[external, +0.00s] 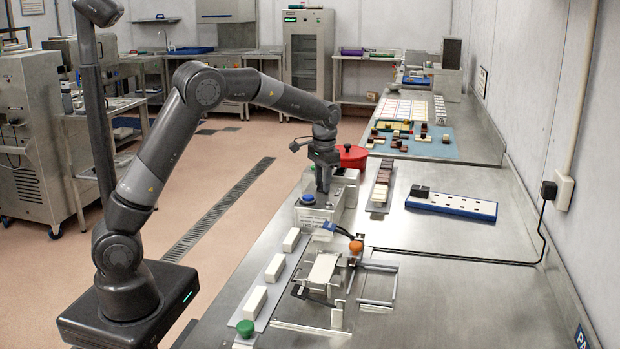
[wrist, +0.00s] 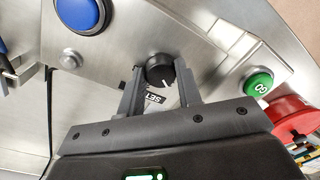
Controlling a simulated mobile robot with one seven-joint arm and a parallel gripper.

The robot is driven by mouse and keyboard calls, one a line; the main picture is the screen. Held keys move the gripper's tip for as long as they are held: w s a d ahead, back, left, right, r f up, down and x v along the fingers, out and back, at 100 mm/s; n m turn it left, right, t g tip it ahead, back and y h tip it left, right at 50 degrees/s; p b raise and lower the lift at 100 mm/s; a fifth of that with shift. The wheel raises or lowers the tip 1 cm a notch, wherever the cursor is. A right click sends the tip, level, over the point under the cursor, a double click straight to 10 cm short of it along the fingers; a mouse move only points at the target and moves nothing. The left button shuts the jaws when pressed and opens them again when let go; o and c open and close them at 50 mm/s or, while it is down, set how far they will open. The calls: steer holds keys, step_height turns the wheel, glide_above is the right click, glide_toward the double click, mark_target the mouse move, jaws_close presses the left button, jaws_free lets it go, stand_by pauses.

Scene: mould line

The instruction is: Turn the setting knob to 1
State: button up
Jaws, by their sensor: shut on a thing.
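The setting knob (wrist: 158,66) is a small black round knob on the steel front of a machine (external: 311,217). A white pointer mark shows on its lower edge in the wrist view, and a label partly reading SET lies just below. No dial number can be read. My gripper (wrist: 161,75) has one finger on each side of the knob and is shut on it. In the external view my gripper (external: 322,192) reaches straight down onto the machine, and the knob is hidden there.
A blue button (wrist: 78,13) and a green button (wrist: 258,84) flank the knob. A red round object (wrist: 292,116) is at the right. In the external view, white blocks (external: 274,267) and a fixture with an orange knob (external: 355,247) stand in front; the bench (external: 450,290) is clear at right.

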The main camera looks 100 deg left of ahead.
steer(key=o, duration=1)
steer(key=shift+c, duration=0.2)
step_height(320, 180, up, 11)
steer(key=shift+w+d, duration=0.2)
steer(key=shift+d, duration=0.1)
